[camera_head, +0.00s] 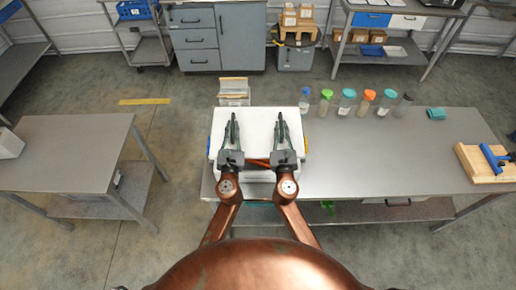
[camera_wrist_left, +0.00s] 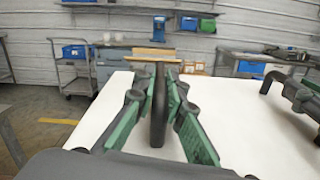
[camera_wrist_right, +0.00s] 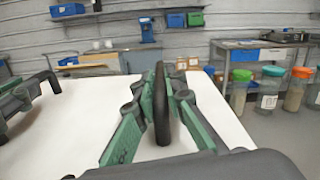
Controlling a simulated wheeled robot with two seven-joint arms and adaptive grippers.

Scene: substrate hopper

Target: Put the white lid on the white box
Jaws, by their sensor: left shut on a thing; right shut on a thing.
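The white lid (camera_head: 257,128) is a wide flat white panel at the left end of the long grey table. It also fills the lower part of the left wrist view (camera_wrist_left: 236,125) and the right wrist view (camera_wrist_right: 50,130). My left gripper (camera_head: 234,128) is shut on a dark upright handle (camera_wrist_left: 159,105) on the lid's left part. My right gripper (camera_head: 281,128) is shut on a matching dark handle (camera_wrist_right: 161,105) on its right part. The white box is hidden or cannot be told apart beneath the lid. I cannot tell whether the lid touches it.
Several jars with coloured caps (camera_head: 347,102) stand right of the lid along the table's (camera_head: 385,165) back edge. A small container with a wooden top (camera_head: 234,90) is behind the lid. A wooden board with a blue tool (camera_head: 487,163) lies far right. The table's middle is clear.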

